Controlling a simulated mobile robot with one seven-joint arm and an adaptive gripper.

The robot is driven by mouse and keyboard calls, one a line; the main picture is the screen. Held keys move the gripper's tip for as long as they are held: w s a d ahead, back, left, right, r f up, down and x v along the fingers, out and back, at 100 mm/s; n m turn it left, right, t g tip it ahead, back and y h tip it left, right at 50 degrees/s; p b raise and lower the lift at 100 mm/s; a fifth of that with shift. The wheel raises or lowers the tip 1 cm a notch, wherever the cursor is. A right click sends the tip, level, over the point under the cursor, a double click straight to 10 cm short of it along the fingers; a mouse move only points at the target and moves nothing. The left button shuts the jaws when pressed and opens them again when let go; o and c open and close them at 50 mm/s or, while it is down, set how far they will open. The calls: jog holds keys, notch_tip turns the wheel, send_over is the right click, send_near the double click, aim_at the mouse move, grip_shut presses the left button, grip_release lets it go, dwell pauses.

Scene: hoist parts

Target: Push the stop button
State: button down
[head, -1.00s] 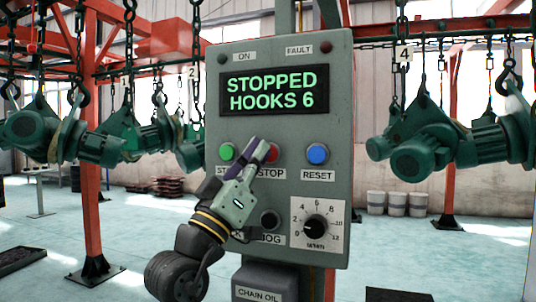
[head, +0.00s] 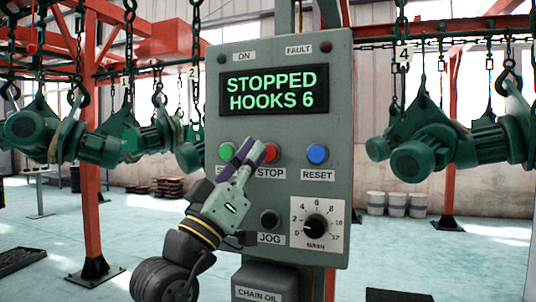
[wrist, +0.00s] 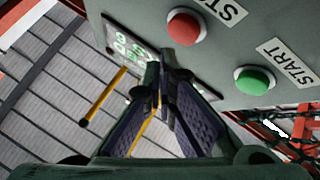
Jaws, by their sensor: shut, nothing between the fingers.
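The red stop button (head: 271,153) sits on the grey control panel (head: 335,100), above the label STOP. It also shows in the wrist view (wrist: 184,27), just beyond the fingertips. My gripper (head: 254,151) is shut and empty, its fingers pointing up and right. Its tips overlap the left edge of the red button in the head view. In the wrist view the fingertips (wrist: 165,75) appear apart from the button; I cannot tell the exact gap. The display (head: 272,92) reads STOPPED HOOKS 6.
The green start button (head: 227,151) is left of the fingers, its label mostly hidden. The blue reset button (head: 317,153), black jog button (head: 270,219) and a dial (head: 315,228) share the panel. Green hoist units (head: 435,140) hang on chains at both sides.

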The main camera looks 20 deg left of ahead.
jog(key=s, duration=0.4)
jog(key=shift+s, duration=0.15)
dwell(0.4)
